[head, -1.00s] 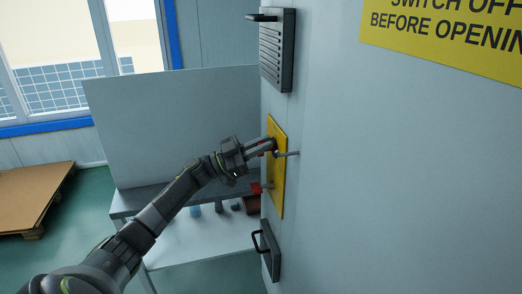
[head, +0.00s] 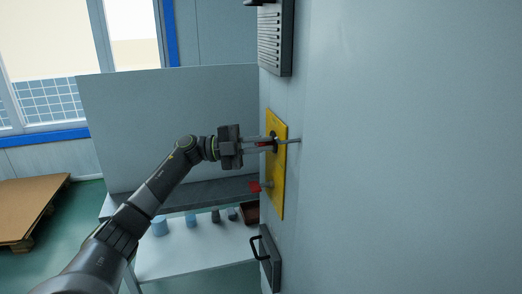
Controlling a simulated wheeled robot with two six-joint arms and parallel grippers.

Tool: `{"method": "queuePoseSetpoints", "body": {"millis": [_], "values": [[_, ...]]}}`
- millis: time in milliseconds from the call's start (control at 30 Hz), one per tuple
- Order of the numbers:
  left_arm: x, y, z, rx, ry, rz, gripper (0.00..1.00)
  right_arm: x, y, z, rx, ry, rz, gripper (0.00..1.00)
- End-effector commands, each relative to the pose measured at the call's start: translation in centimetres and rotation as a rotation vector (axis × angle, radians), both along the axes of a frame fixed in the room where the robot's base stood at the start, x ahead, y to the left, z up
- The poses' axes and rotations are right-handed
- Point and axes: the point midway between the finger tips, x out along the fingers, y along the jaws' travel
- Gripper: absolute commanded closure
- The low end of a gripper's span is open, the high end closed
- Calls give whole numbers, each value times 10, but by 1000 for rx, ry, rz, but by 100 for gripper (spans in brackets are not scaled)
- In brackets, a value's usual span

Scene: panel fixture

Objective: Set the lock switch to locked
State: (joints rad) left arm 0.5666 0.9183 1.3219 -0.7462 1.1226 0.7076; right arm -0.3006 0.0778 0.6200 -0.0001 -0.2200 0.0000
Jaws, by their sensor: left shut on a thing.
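A yellow plate (head: 278,190) is mounted on the grey panel wall and is seen nearly edge-on. A thin grey rod (head: 290,141) sticks out to the right past the fingertips. The fingers hide most of the switch, so I cannot read its position. A second red part (head: 261,186) sticks out from the lower part of the plate. My right gripper is not in view.
A black louvred vent (head: 274,40) is above the plate, and a dark box with a handle (head: 265,258) is below it. A white table (head: 190,258) with several small blue and dark items stands behind. Open air lies left of the plate.

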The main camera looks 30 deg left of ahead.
Motion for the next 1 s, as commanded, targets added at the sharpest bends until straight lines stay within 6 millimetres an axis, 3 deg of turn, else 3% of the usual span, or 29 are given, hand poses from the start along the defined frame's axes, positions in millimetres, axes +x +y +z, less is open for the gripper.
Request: {"method": "queuePoseSetpoints", "body": {"millis": [200,533,1000], "values": [[-1,-1,-5,132,-112,0,100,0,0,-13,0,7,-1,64],[-1,-1,-8,254,-215,0,100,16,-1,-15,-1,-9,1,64],[-1,-1,-8,290,-244,-2,100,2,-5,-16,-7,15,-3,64]]}}
